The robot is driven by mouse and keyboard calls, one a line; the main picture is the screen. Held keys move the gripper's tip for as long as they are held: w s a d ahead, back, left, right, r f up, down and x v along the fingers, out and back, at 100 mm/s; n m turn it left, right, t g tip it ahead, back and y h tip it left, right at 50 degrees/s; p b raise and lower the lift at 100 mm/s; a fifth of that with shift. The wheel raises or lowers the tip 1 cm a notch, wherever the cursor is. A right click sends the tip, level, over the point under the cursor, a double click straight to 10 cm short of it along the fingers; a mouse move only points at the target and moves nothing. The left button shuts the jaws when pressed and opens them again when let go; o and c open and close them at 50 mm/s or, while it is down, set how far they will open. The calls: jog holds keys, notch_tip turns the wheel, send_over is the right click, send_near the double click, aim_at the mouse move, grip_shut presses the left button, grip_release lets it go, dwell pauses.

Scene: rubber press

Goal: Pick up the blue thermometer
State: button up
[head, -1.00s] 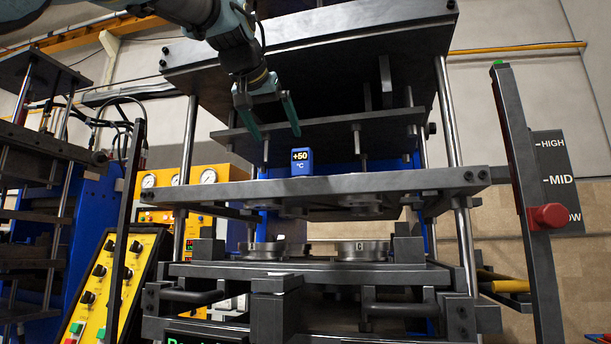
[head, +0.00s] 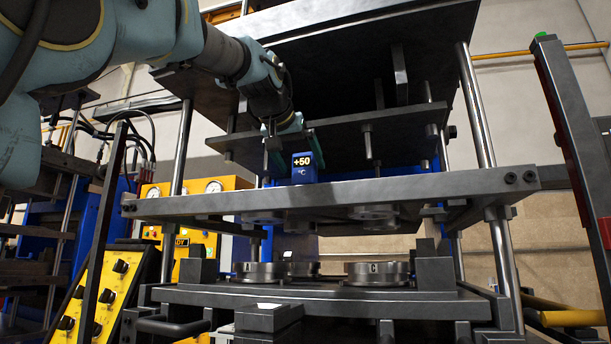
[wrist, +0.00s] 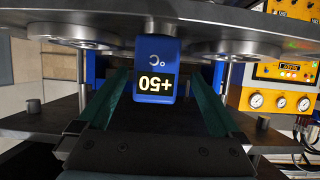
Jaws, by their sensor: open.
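The blue thermometer (head: 304,168), with a "+50 °C" display, stands upright on the middle plate of the press in the head view. In the wrist view the thermometer (wrist: 155,70) shows upside down, between the two green fingers. My gripper (head: 289,158) is open, with a finger on either side of the thermometer. In the wrist view my gripper (wrist: 158,88) shows a gap between each finger and the thermometer, so it is not clasped. Part of the near finger's tip is hard to make out in the head view.
The middle plate (head: 400,189) lies below the gripper, and an upper plate (head: 350,138) with hanging rods is close above. Steel posts (head: 478,110) stand at the sides. Round moulds (head: 377,273) sit on the lower plate. A yellow gauge panel (wrist: 283,88) is behind.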

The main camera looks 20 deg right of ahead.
aim_at(309, 177)
jog(key=p+x, duration=0.2)
jog(key=x, duration=0.3)
jog(key=shift+d+f, duration=0.3)
grip_shut()
dwell(0.6)
